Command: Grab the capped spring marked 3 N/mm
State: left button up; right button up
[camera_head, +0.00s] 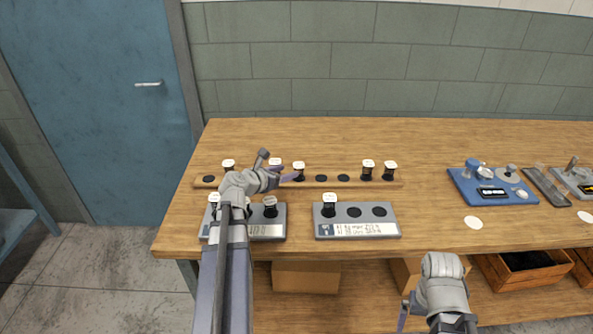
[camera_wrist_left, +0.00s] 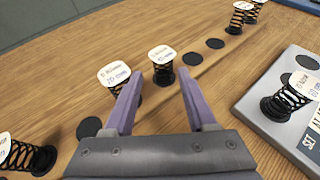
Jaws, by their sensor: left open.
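Capped black springs with white square caps stand in a row on a wooden strip (camera_head: 333,183). One (camera_head: 298,166) shows in the left wrist view (camera_wrist_left: 163,66) in the gap ahead of my left fingertips. Another (camera_head: 275,162) stands left of it, its cap (camera_wrist_left: 113,76) beside the left finger. The caps carry small print; I cannot read which says 3 N/mm. My left gripper (camera_head: 277,168) is open and empty over the row. My right gripper (camera_head: 405,309) is at the bottom right, over the front edge; its jaw opening is unclear.
A left grey tray (camera_head: 279,224) and a right grey tray (camera_head: 388,228) stand in front of the row, with capped springs in them. A blue fixture (camera_head: 468,188) sits to the right. Two more row springs (camera_head: 368,168) (camera_head: 390,169) stand further right.

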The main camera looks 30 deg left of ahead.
aim_at(299, 169)
pick_arm(q)
jog(key=shift+b+x, duration=1.6)
jog(key=shift+x, duration=2.35)
jog(key=shift+s+d, duration=0.1)
jog(key=shift+d, duration=0.15)
jog(key=shift+c, duration=0.4)
grip_shut()
